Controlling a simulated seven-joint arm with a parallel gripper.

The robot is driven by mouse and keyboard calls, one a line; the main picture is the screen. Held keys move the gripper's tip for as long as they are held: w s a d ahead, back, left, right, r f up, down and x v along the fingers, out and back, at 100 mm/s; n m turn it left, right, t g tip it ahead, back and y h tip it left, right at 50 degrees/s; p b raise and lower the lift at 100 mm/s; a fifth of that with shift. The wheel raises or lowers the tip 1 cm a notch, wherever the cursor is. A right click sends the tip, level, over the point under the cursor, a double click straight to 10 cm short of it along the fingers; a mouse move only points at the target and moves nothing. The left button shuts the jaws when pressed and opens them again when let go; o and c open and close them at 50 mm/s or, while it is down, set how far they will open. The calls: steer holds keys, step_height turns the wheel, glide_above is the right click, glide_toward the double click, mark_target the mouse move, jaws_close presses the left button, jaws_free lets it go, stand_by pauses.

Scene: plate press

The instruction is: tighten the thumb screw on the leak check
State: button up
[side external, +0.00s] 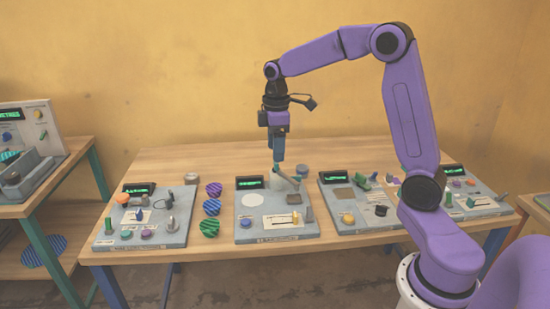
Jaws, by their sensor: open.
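My gripper (277,168) is open and points down over the back of the middle-left grey panel (248,225), above a pale rounded part (284,182). I cannot tell whether it touches that part. The labels are too small to read, so I cannot tell which panel is the leak check. I cannot pick out the thumb screw with certainty.
A left panel (118,234) carries knobs and a switch. Striped purple, blue and green discs (211,207) lie between it and the middle-left panel. More panels (345,222) stand to the right, partly behind my arm. The table's back strip (200,160) is mostly clear.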

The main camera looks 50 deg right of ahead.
steer(key=s+a, duration=0.4)
steer(key=a, duration=0.1)
steer(key=shift+s+a, duration=0.2)
steer(key=shift+a, duration=0.2)
steer(key=shift+r, duration=0.1)
steer(key=s+a+n, duration=0.2)
steer(key=s+a, duration=0.5)
steer(key=s, duration=0.6)
steer(key=s+f, duration=0.3)
steer(key=s, duration=1)
steer(key=shift+f+n, duration=0.15)
steer(key=shift+n, duration=0.15)
